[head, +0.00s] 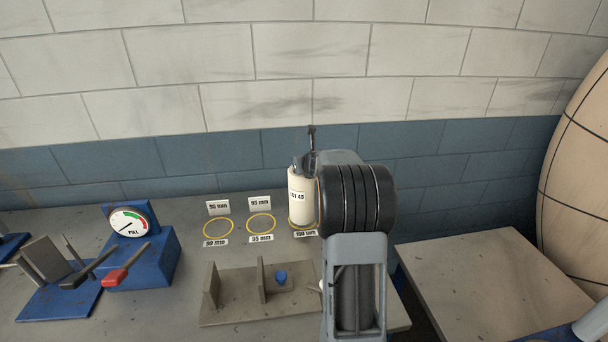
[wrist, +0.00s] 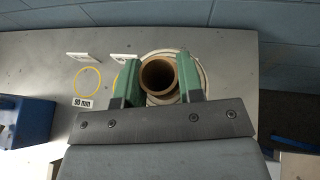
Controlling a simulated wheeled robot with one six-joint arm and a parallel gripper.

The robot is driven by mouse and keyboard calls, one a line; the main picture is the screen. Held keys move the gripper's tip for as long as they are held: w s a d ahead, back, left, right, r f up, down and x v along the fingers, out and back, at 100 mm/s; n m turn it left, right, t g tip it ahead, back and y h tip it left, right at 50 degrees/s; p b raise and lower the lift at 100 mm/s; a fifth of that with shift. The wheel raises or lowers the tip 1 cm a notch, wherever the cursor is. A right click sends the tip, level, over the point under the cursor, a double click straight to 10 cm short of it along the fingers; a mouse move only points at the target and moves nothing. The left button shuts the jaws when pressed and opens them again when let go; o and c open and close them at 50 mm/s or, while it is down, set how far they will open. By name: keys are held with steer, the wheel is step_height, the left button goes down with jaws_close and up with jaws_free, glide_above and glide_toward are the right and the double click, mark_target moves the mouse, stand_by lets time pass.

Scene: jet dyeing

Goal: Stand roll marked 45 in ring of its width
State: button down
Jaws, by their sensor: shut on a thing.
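The cream roll marked LOT 45 (head: 301,200) stands upright at the right end of the ring row, over the yellow 100 mm ring (head: 291,222). Only part of that ring's edge shows, and I cannot tell whether the roll touches the table. My gripper (wrist: 160,75) is shut on the roll; its green fingers straddle the brown tube opening, which shows in the wrist view. In the head view my arm hides most of the gripper and the roll's right side. The 95 mm ring (head: 261,223) and the 90 mm ring (head: 218,228) are empty.
A blue gauge box (head: 145,262) and a blue lever fixture (head: 58,300) stand to the left. A tiled wall (head: 230,160) is behind.

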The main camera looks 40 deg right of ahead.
mark_target(301, 189)
steer(key=shift+w+d+f, duration=0.15)
steer(key=shift+d+f, duration=0.05)
steer(key=shift+d, duration=0.1)
steer(key=f, duration=0.2)
steer(key=f+b, duration=0.1)
steer(key=shift+w+d, duration=0.2)
steer(key=shift+d, duration=0.1)
steer(key=shift+f, duration=0.45)
steer(key=c, duration=1.2)
jaws_free()
steer(key=shift+f+b, duration=0.2)
steer(key=shift+b, duration=0.1)
steer(key=o, duration=0.4)
steer(key=shift+o, duration=0.2)
steer(key=shift+r, duration=0.1)
